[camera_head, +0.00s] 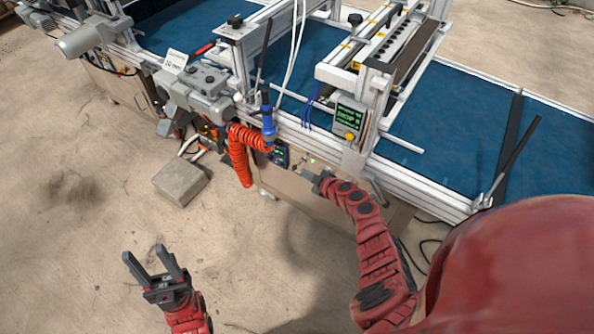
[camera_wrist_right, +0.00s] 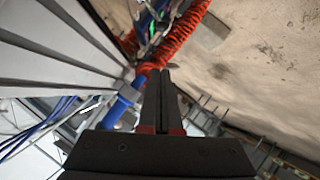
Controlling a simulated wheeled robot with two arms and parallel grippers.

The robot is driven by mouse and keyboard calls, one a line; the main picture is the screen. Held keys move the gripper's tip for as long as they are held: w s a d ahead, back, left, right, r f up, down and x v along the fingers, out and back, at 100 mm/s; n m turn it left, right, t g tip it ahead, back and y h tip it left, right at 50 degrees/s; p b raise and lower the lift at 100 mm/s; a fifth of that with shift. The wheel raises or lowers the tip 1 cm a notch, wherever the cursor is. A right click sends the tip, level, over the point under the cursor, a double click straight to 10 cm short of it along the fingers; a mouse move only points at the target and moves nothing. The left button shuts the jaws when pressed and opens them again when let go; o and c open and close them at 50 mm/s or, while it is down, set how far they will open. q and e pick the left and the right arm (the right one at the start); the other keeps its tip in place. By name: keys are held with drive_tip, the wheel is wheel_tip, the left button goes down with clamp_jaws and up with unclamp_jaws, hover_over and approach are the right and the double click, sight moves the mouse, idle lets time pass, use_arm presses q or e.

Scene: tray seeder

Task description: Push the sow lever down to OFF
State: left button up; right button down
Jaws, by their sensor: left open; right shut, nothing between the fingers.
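My right gripper (camera_head: 308,177) reaches up to the front side of the tray seeder, just below its rail and left of the screen box. In the right wrist view its two dark fingers (camera_wrist_right: 160,75) are shut with nothing between them. I cannot clearly make out the sow lever or its position; small light and green details (camera_head: 312,161) show on the front panel close to the fingertips, too small to read. A small dark control unit (camera_head: 281,154) with green lights is left of the gripper. My left gripper (camera_head: 143,252) is open and empty above the bare floor.
An orange coiled hose (camera_head: 238,160) hangs left of the right gripper, with a blue air tool (camera_head: 268,122) upright above. A screen box with green text (camera_head: 348,117) is above right. A blue belt (camera_head: 450,120) runs behind. A concrete block (camera_head: 180,184) lies on the floor.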

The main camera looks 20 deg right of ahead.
sight(296, 169)
drive_tip(key=w+f+b, duration=0.6)
drive_tip(key=w+b, duration=0.1)
drive_tip(key=w, duration=0.1)
drive_tip(key=shift+a+f+b, duration=0.35)
drive_tip(key=shift+a+b, duration=0.05)
drive_tip(key=shift+a, duration=0.05)
drive_tip(key=shift+s+f, duration=0.15)
drive_tip(key=shift+a+f+b, duration=0.1)
drive_tip(key=shift+f+b, duration=0.1)
drive_tip(key=shift+b, duration=0.2)
